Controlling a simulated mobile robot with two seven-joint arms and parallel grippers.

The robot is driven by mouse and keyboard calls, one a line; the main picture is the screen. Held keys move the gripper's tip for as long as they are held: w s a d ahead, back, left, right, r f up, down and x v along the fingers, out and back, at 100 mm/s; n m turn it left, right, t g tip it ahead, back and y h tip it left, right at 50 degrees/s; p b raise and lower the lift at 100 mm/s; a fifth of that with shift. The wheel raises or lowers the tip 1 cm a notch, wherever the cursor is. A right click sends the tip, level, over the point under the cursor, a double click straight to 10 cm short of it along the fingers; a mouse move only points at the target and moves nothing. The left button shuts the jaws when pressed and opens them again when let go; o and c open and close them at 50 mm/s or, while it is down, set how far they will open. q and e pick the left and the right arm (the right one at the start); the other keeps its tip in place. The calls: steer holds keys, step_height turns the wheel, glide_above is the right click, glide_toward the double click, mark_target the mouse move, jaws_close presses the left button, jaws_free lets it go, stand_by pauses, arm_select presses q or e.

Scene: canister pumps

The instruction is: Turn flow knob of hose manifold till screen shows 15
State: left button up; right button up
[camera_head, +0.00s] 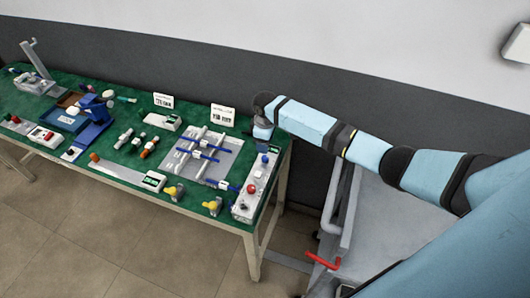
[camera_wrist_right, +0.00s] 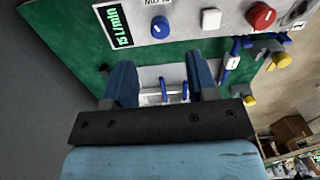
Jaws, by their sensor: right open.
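The hose manifold (camera_head: 242,205) is a light grey panel box at the right end of the green table. Its blue flow knob (camera_head: 265,159) sits near the far end, and it also shows in the right wrist view (camera_wrist_right: 160,27). Beside the knob, the green-lit screen (camera_wrist_right: 119,26) appears to read 15 l/min. My right gripper (camera_head: 262,133) is above the table's far right corner, just beyond the manifold. In the right wrist view its two blue fingers (camera_wrist_right: 162,80) are apart with nothing between them, clear of the knob. My left gripper is not in view.
A red button (camera_wrist_right: 262,16) and a white square button (camera_wrist_right: 211,19) share the panel. A metal rack with blue-handled parts (camera_head: 200,155) lies left of the manifold. Yellow-knobbed valves (camera_head: 212,205) stand near the front edge. Two white sign cards (camera_head: 223,115) stand at the back.

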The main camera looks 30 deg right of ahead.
step_height(320, 180, up, 6)
steer(key=shift+r, duration=0.1)
stand_by(0.6)
